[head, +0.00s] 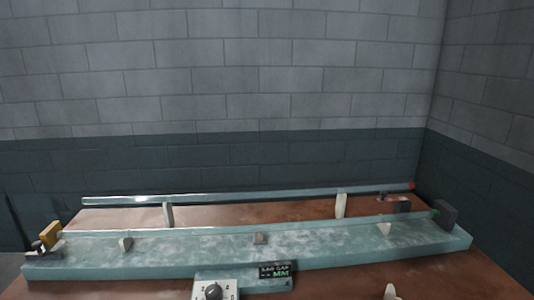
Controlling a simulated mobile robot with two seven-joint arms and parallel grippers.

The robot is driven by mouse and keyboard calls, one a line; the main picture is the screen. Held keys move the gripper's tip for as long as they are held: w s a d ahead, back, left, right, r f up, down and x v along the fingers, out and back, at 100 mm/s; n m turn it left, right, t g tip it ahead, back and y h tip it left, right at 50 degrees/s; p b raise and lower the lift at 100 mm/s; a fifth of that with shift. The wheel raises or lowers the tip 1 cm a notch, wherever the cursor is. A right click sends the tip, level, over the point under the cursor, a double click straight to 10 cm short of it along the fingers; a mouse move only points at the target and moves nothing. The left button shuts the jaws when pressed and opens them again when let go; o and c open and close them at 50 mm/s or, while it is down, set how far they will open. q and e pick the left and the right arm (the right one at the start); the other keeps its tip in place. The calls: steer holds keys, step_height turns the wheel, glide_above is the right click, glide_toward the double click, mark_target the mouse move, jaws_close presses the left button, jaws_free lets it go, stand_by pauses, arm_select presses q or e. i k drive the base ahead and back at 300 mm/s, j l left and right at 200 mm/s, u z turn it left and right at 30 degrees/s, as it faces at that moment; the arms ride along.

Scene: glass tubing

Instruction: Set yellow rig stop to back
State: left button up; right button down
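The yellow rig stop (50,233) is a small yellow block at the left end of the pale blue-green rig bed (190,250). A small dark and light fitting (38,247) sits just below it. Its setting cannot be read. A thin glass tube (190,231) runs along the bed from beside the yellow stop to a dark grey block (446,213) at the right end, with a green spot at that end. Neither of my grippers can be made out.
A second, thicker tube (250,194) with a red right end rests on two pale posts behind the bed. A dial box (214,291) and a "SAG GAP -- MM" display (277,271) are at the front. The brown tabletop (340,281) is mostly clear at front right.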

mark_target(49, 239)
steer(key=u, duration=1.4)
